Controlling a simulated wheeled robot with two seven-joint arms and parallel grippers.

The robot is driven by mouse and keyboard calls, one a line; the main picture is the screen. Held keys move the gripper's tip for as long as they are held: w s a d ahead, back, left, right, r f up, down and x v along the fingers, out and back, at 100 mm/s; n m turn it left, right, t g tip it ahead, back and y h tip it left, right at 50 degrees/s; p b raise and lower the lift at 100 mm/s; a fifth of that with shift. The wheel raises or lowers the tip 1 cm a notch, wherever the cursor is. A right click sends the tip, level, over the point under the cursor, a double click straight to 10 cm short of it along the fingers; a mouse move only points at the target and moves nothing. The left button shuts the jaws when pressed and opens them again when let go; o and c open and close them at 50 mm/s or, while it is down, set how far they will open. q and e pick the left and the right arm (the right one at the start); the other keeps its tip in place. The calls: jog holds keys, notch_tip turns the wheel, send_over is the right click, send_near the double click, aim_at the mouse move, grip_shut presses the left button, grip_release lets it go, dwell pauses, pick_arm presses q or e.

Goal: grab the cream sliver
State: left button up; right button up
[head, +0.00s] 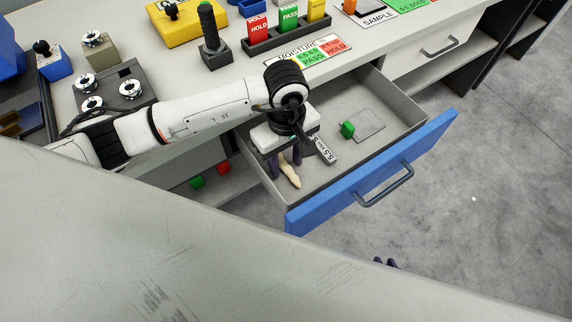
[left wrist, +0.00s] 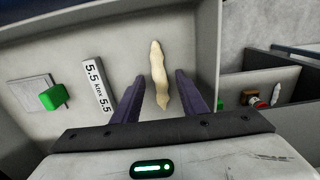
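The cream sliver (head: 291,174) is a short, pale, slightly twisted piece lying on the floor of the open blue-fronted drawer (head: 371,172), near its left end. My left gripper (head: 284,160) points down into the drawer over it, with its purple fingers apart. In the left wrist view the sliver (left wrist: 159,75) shows between the open fingertips (left wrist: 161,75), nearer the right finger, with a gap on both sides. How high the fingertips are above the drawer floor is unclear. Of my right gripper (head: 386,263), only dark fingertips show past the grey surface at the bottom.
A "5.5 ktex" label block (left wrist: 97,87) lies left of the fingers in the left wrist view. A green block (head: 347,130) and a grey plate (head: 369,124) lie farther right in the drawer. The drawer walls stand close around my left gripper. The worktop above carries several fixtures.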

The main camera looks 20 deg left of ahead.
pick_arm(q)
grip_shut()
